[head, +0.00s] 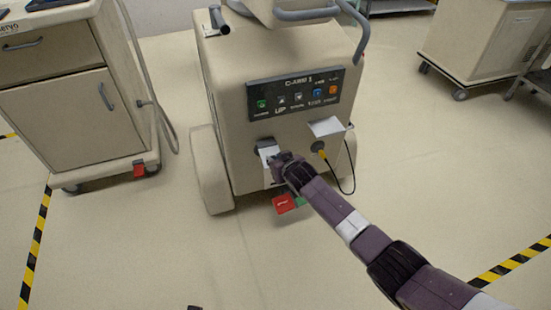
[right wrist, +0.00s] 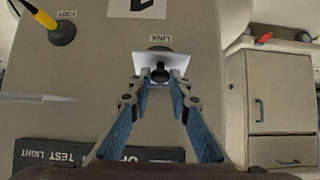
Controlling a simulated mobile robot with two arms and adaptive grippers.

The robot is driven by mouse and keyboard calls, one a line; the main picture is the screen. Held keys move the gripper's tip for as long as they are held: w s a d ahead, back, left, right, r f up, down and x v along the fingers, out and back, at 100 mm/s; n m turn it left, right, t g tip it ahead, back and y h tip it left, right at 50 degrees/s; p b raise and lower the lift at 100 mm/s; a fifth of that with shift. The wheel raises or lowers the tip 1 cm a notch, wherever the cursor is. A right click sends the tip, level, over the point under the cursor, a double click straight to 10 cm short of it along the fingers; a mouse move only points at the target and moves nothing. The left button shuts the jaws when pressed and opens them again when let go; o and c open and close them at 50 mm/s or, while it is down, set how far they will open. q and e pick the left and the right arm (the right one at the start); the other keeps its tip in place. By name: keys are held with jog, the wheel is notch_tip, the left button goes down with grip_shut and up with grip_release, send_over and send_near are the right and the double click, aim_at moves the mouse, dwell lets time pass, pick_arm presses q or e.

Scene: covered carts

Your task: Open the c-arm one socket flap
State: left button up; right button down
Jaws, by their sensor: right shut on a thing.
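The c-arm one cart (head: 225,105) is a beige machine with a dark label panel (head: 297,93) on its front. The white socket flap (head: 267,151) is at the left below the panel, partly hidden by my gripper. In the right wrist view the flap (right wrist: 143,63) stands under the word LINK, with a dark knob (right wrist: 159,74) at its middle. My right gripper (right wrist: 160,84) is shut on this knob; its fingers stay apart further back. The socket behind the flap is mostly hidden. My left gripper does not show clearly.
A second white flap (head: 326,127) stands out above a socket with a yellow plug (head: 322,153) and a hanging black cable. A red pedal (head: 284,204) sits low at the front. Other carts stand left (head: 62,120) and right (head: 487,50). The floor between is clear.

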jog(key=shift+r, duration=0.1)
dwell(0.3)
jog(key=c, duration=1.8)
grip_release()
jog(key=shift+s, duration=0.1)
jog(key=shift+v, duration=5.85)
jog(key=shift+c, duration=0.2)
